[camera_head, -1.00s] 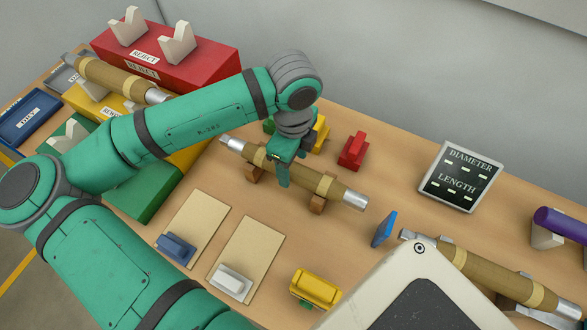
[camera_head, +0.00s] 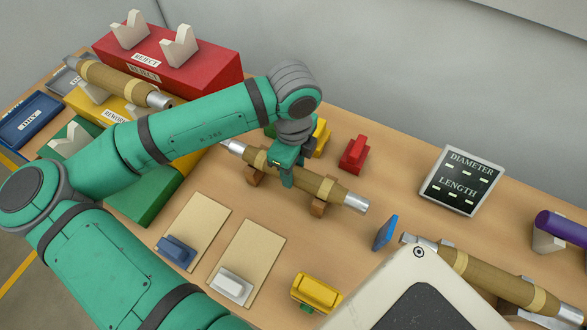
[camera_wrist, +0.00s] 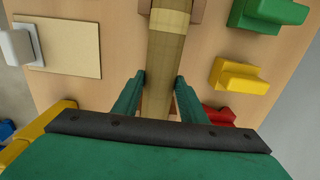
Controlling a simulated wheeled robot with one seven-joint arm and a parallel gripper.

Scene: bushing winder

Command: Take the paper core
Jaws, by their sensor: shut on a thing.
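The paper core (camera_head: 325,187) is a brown tube with lighter tan bands and silvery metal ends. It lies across two small wooden supports (camera_head: 317,208) in the middle of the table and appears to rest on them. My gripper (camera_head: 290,172) reaches down over its middle and is shut on it, between the two supports. In the wrist view the core (camera_wrist: 168,45) runs up the picture between the two green fingers of my gripper (camera_wrist: 160,76). The far finger is mostly hidden in the head view.
Red (camera_head: 354,154) and yellow (camera_head: 320,138) blocks stand just behind the core. A blue piece (camera_head: 385,232) stands near its right end. Another brown core (camera_head: 500,277) lies at right. A display (camera_head: 462,180) stands at the back. Two tan mats (camera_head: 250,255) lie in front.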

